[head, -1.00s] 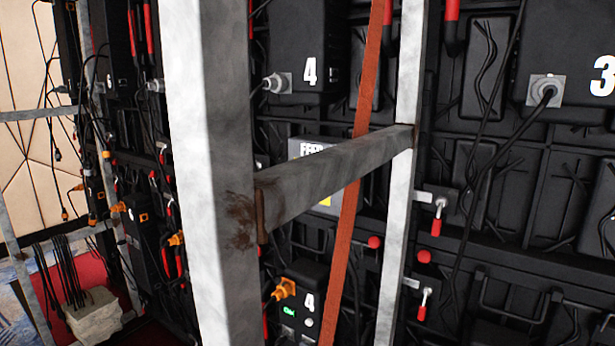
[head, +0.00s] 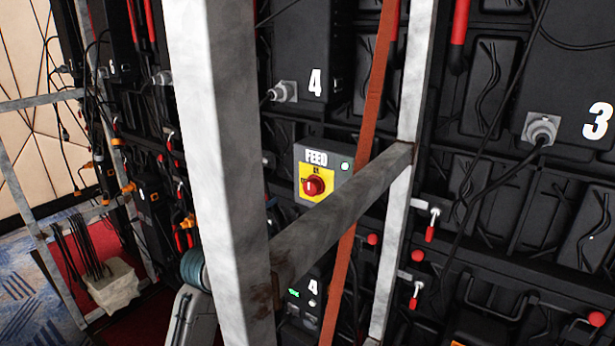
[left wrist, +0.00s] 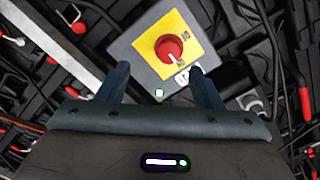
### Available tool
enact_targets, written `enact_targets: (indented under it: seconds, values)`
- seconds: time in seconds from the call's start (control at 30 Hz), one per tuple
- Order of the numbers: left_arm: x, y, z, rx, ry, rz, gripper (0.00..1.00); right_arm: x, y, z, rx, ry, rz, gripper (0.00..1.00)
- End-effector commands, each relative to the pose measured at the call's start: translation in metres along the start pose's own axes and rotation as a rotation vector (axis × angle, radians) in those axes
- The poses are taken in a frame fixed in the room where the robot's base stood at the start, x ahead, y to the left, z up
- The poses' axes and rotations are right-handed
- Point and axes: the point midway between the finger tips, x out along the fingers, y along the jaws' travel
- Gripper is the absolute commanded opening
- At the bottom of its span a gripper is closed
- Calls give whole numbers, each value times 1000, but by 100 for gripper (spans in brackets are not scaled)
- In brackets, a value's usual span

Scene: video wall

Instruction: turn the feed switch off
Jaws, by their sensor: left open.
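The feed switch (head: 314,186) is a red rotary knob on a yellow plate, on a grey box (head: 337,160) labelled FEED. A small pale green lamp (head: 345,166) is lit beside the label. In the left wrist view the red knob (left wrist: 169,48) is ahead of my left gripper (left wrist: 158,68), whose two fingers are apart with nothing between them. The knob appears beyond the fingertips, not touched. In the head view my left arm shows low, left of the post, and its fingers are hidden. My right gripper does not show.
A thick pale metal post (head: 225,180) and a slanting crossbar (head: 345,210) stand in front of the wall, close to the switch. An orange strap (head: 375,90) runs down beside the box. Cables and red-handled latches (head: 432,225) lie to the right. A weight block (head: 112,285) is at lower left.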

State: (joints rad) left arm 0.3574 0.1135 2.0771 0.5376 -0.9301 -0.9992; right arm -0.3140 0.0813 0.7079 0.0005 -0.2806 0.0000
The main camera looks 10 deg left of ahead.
Motion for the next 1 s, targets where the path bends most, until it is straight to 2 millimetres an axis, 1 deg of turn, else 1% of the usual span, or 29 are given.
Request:
enact_targets:
  seconds: [0.03,0.1,0.27,0.37,0.6,0.7,0.83,1.0]
  values:
    - [3,-10,-9,13,15,-10,60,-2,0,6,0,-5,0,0]
    - [5,-15,-14,24,27,-17,60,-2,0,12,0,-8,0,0]
    - [18,-18,-16,26,32,-20,60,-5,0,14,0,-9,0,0]
    - [35,-18,-18,24,32,-19,60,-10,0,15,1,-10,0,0]
    - [81,-19,-19,25,30,-18,60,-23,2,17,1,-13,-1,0]
    - [96,-18,-19,26,30,-18,60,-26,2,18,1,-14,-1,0]
    - [108,-18,-18,27,30,-19,60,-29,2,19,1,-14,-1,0]
    - [113,-17,-17,28,30,-19,60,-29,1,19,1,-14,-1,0]
